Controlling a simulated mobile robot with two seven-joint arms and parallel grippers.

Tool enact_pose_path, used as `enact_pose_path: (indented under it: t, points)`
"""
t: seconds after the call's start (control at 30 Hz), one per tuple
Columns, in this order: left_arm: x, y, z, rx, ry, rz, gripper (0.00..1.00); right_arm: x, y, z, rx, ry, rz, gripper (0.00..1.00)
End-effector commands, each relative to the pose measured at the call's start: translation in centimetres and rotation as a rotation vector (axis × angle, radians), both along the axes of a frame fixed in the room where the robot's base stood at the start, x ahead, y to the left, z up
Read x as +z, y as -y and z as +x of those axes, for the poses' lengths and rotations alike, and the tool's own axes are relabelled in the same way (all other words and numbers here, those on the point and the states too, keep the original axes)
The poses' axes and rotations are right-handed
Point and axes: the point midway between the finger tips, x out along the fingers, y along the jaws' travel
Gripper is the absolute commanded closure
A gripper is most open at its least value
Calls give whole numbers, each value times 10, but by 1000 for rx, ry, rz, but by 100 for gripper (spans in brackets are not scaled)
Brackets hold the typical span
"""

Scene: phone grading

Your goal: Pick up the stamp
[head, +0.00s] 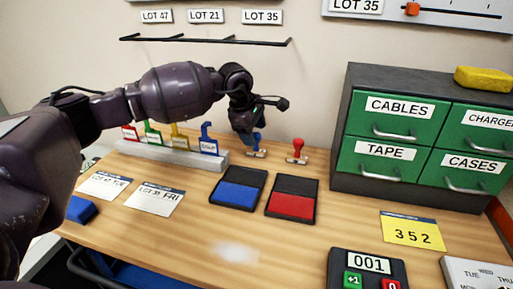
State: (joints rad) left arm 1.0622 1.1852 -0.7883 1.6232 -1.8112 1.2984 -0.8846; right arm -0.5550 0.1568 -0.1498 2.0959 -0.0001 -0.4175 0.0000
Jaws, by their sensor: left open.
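Two stamps stand at the back of the desk. The blue-handled stamp (257,146) is right below my left gripper (252,133), which points down over it and hides the upper part of its handle. The gripper is open; I cannot tell whether its fingers touch the handle. The red-handled stamp (298,151) stands upright and uncovered just to the right. In front of them lie an open blue ink pad (238,193) and an open red ink pad (292,206). My right gripper is out of view.
A rack (176,154) with coloured labelled holders stands left of the stamps. A green drawer cabinet (405,127) with a yellow sponge-like block (484,78) on top stands right. Paper cards (154,200), a yellow 352 card (412,230) and a counter (368,264) lie nearer. The front middle is clear.

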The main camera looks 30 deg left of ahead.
Motion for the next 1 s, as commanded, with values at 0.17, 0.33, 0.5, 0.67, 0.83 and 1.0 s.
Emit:
enact_pose_path:
  t: [0.17, 0.33, 0.5, 0.67, 0.83, 1.0]
  points:
    - [-26, 2, 7, 1, -5, -1, 38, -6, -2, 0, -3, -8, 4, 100]
    - [-29, 3, 9, 2, -1, -1, 38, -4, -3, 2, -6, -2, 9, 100]
    - [-28, 3, 9, 2, -1, -1, 48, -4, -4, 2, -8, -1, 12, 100]
    - [-28, 3, 9, 2, -1, -1, 72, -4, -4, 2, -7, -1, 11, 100]
    - [-28, 3, 9, 2, -1, -1, 92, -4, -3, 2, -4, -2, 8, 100]
    - [-28, 3, 9, 2, -1, -1, 92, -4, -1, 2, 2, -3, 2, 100]
